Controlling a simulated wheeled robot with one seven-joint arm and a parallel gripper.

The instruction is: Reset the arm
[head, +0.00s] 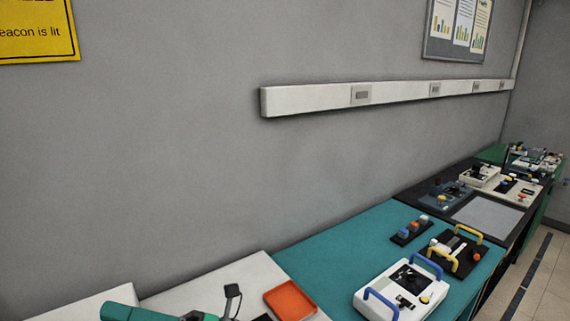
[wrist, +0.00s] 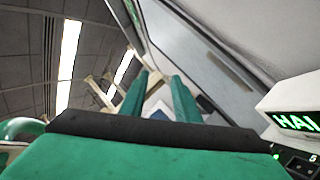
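My gripper (wrist: 159,75) shows in the wrist view as two green fingers beyond a black and green palm. The fingers are apart, with a clear gap between them. I see nothing held in the gap. The wrist camera looks tilted up past the fingers, toward the ceiling lights (wrist: 70,50) and a wall. In the head view a green and black part shows at the bottom left edge, cut off by the frame; I cannot tell whether it belongs to my arm.
A white box with a lit green display (wrist: 297,121) stands close at the right in the wrist view. In the head view, an orange tray (head: 290,299), a white device with blue handles (head: 378,290) and a black device with yellow handles (head: 470,262) sit on benches along the wall.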

